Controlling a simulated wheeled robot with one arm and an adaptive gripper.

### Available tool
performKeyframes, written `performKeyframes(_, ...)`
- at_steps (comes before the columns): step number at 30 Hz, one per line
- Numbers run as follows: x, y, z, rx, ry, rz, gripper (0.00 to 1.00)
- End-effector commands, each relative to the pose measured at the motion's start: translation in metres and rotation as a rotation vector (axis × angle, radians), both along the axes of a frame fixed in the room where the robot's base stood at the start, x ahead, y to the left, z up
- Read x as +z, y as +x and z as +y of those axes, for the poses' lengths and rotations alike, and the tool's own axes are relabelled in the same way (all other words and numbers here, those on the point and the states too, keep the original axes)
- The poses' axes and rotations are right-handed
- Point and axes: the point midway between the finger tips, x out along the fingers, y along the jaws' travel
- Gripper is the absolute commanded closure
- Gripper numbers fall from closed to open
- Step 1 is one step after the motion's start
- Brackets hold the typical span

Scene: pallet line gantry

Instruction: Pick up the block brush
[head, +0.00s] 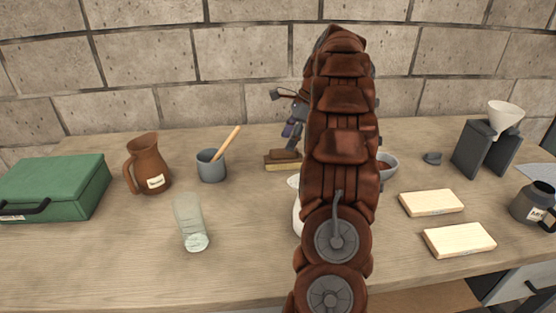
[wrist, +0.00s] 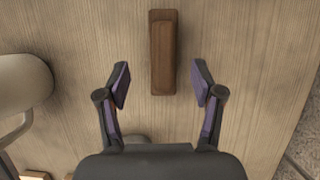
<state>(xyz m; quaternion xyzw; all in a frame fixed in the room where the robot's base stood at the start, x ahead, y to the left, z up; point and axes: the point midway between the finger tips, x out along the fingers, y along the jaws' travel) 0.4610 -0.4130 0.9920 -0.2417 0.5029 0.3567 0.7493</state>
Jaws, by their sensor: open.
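The block brush (head: 284,156) lies on the wooden table toward the back, left of my arm in the head view. It has a brown wooden top and a paler lower part. In the wrist view it is a long brown block (wrist: 164,55), seen from above, between and just beyond my fingertips. My gripper (wrist: 160,80) is open and empty, with a purple-padded finger on either side of the brush's line. In the head view my arm hides part of the gripper.
A grey cup (head: 211,167) with a wooden handle sticking out and a brown jug (head: 151,166) stand left of the brush. A bowl (head: 388,166) and a white vessel (head: 297,205) are partly hidden by my arm. A glass (head: 190,222) stands in front. The stone wall (head: 160,60) is behind.

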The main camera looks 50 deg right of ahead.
Motion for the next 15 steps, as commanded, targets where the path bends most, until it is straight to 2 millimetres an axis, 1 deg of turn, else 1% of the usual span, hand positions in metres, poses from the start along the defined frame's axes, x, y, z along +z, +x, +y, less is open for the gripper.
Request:
performKeyframes(1,-0.002,0.0,-0.005,-0.014,0.003,-0.001,0.33)
performKeyframes(4,-0.005,0.002,-0.007,-0.025,0.009,-0.001,0.33)
performKeyframes(15,-0.026,0.011,0.005,-0.016,0.008,-0.001,0.33)
